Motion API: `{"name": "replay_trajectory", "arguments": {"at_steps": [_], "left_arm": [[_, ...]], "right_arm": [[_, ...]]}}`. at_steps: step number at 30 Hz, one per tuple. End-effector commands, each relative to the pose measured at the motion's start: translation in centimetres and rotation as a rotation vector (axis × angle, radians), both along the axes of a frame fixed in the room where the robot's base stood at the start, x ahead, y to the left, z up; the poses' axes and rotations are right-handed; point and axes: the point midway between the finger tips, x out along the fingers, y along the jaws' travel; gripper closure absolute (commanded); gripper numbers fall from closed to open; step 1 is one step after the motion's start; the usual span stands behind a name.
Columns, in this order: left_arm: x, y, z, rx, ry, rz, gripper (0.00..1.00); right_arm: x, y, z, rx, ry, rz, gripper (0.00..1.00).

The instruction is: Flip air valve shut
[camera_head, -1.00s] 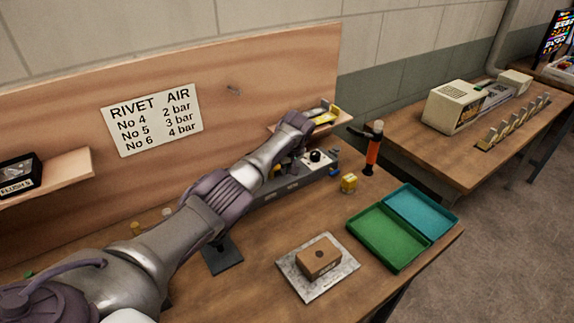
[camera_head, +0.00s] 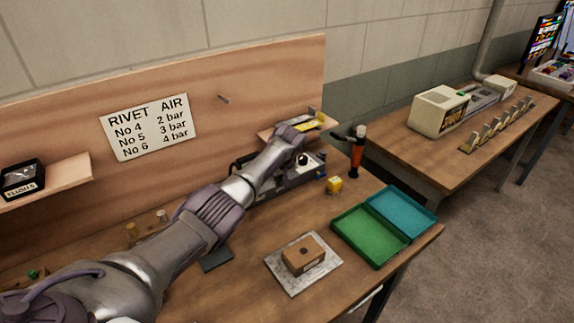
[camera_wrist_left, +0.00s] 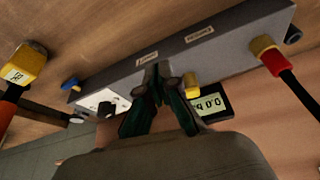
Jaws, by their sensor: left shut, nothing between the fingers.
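A long grey air box (camera_head: 285,185) stands on the bench, partly behind my left arm. In the left wrist view the box (camera_wrist_left: 235,40) shows two labels, a white panel with a black knob (camera_wrist_left: 105,108), a yellow knob (camera_wrist_left: 190,82) and a digital display (camera_wrist_left: 210,103). A blue lever-like part (camera_wrist_left: 70,85) sits at its left end there; I cannot tell for certain that this is the valve. My left gripper (camera_wrist_left: 158,72) is shut and empty, its tips over or against the box edge between the white panel and yellow knob. In the head view its fingers are mostly hidden.
A hammer-like tool (camera_head: 356,155) and a small yellow block (camera_head: 334,184) are right of the box. A green and teal tray (camera_head: 370,234) and a brown block (camera_head: 303,254) on a metal plate lie in front. A shelf (camera_head: 270,134) overhangs the box.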

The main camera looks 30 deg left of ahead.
Motion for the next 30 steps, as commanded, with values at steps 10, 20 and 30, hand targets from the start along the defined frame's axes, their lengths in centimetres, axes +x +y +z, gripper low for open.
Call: {"name": "replay_trajectory", "arguments": {"at_steps": [10, 20, 30], "left_arm": [[-1.0, -1.4, 4.4, 0.002, -0.007, -0.002, 1.00], [-2.1, -2.7, 8.4, 0.001, -0.004, -0.001, 1.00], [-2.2, -2.7, 8.8, 0.002, -0.003, 0.000, 1.00]], "right_arm": [[-0.1, -0.2, -0.3, -0.002, 0.003, -0.001, 0.33], [0.3, 0.9, -1.2, 0.011, -0.004, 0.000, 0.33], [0.0, -0.2, -1.2, -0.003, 0.000, 0.001, 0.33]]}}
